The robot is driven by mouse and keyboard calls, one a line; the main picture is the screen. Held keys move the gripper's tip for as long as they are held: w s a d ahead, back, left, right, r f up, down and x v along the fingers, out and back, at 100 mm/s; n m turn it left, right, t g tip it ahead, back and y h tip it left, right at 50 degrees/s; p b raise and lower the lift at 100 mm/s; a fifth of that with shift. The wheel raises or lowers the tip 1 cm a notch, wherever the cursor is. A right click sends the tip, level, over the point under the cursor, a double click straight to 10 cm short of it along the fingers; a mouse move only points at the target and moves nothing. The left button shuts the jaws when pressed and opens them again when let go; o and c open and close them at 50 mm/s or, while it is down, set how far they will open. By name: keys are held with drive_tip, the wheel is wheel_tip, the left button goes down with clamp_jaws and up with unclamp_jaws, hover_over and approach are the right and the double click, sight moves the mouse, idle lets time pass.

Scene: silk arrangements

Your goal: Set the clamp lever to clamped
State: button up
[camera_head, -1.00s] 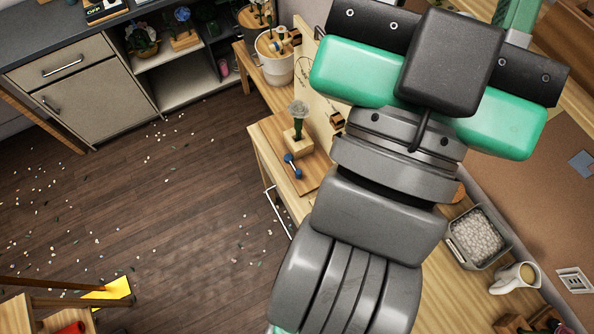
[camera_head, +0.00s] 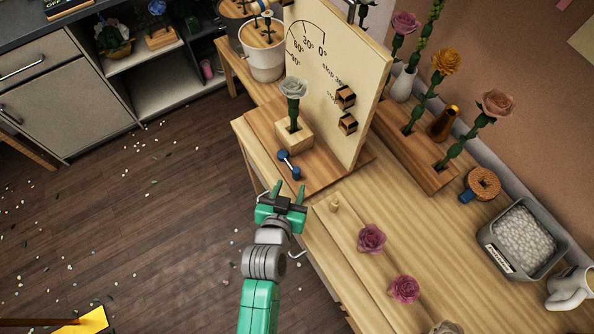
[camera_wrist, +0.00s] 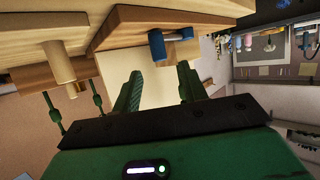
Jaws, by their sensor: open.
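The clamp lever (camera_head: 289,165), a short metal bar with blue ends, sits at the front edge of a wooden board in front of a wooden block (camera_head: 294,138) holding a pale flower (camera_head: 293,90). It runs aslant; I cannot tell its setting. In the wrist view the lever (camera_wrist: 157,45) shows above my fingers, at the board's edge. My gripper (camera_head: 288,192) is open and empty, with its green fingers pointing towards the lever and close to it, seemingly not touching. My open fingers also show in the wrist view (camera_wrist: 158,82).
An upright panel with angle marks (camera_head: 335,65) stands behind the block. A small wooden peg (camera_head: 335,205) and loose roses (camera_head: 371,239) are right of my gripper. A grey tray of white pebbles (camera_head: 491,240) stands farther right. Open floor lies to the left.

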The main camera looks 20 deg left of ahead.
sight(296, 173)
drive_tip(key=b+x, duration=0.1)
drive_tip(key=x, duration=0.6)
drive_tip(key=shift+w, duration=0.45)
clamp_jaws()
